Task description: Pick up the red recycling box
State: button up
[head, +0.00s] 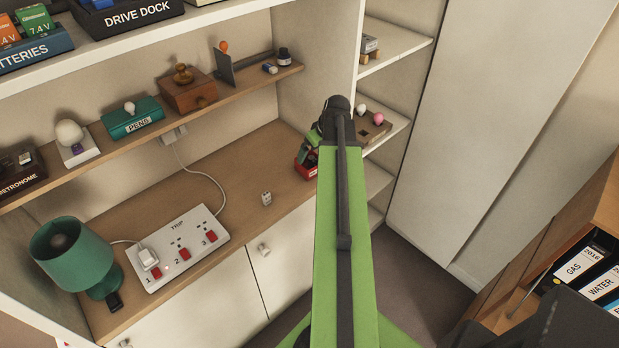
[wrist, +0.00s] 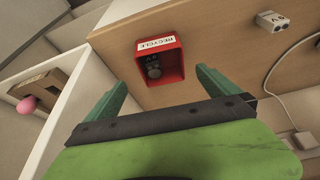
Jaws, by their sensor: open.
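The red recycling box (wrist: 178,52) carries a white label reading "RECYCLE" and stands on the wooden desk top. The fingers appear apart from the box. In the head view a part of the red box (head: 306,171) shows at the desk's right end, beside my gripper (head: 311,148); my arm hides the rest.
A side panel and a shelf with a pink ball (head: 378,119) stand to the right.

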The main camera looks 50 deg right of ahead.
aim_at(306, 167)
jog(key=shift+b+x, duration=0.4)
jog(key=shift+x, duration=0.8)
jog(key=b+x, duration=0.5)
jog(key=shift+a+f, duration=0.15)
jog(key=shift+a, duration=0.05)
jog(key=c, duration=1.5)
jog(key=shift+r+p, duration=0.35)
jog(key=shift+p, duration=0.05)
